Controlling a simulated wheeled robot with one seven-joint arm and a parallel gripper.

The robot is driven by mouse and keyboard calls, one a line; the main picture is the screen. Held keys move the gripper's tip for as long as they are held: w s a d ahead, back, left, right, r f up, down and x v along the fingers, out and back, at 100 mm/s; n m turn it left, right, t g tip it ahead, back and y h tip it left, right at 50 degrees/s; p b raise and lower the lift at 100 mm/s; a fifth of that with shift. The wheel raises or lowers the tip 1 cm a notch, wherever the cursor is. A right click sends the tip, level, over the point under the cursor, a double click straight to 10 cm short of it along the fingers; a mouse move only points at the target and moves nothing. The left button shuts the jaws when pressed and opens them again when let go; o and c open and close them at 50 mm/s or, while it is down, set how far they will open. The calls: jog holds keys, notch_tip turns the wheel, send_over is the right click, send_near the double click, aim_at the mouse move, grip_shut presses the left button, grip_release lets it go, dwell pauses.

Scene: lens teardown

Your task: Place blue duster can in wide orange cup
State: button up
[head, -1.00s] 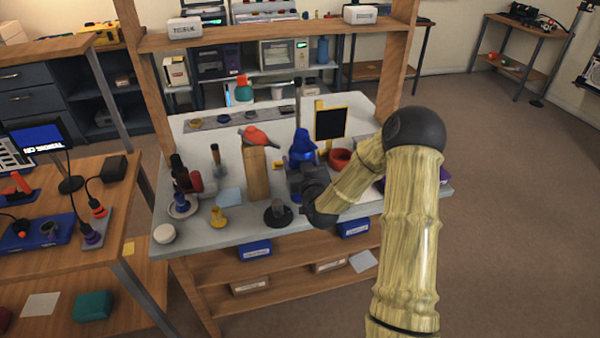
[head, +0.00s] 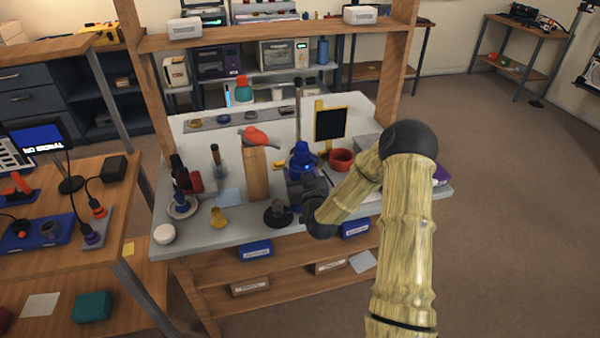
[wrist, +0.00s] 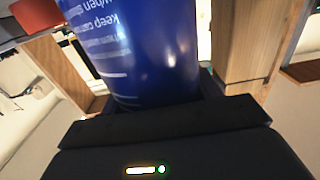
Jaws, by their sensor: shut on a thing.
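The blue duster can (head: 302,158) is upright or nearly so in my gripper (head: 304,184), above the grey bench top in the head view. In the wrist view the can (wrist: 150,50) fills the upper middle, with white lettering on its side. My gripper (wrist: 165,115) is shut on it low on its body. The wide orange cup (head: 341,166) looks red-orange and stands on the bench just right of and behind the can, apart from it. The gripper's fingertips are mostly hidden in the head view.
A wooden block (head: 255,172) with an orange-red item (head: 256,137) on top stands left of the can. A black panel in a yellow frame (head: 330,123) rises behind the cup. A dark round-based holder (head: 278,212) sits at the front edge. Several small items crowd the bench's left side.

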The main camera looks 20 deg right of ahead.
jog(key=o, duration=1.3)
jog(key=shift+f, duration=0.1)
jog(key=shift+c, duration=0.2)
jog(key=s+b, duration=0.1)
jog(key=s, duration=1.1)
jog(key=shift+b, duration=0.3)
jog(key=shift+w, duration=0.1)
jog(key=shift+a, duration=0.15)
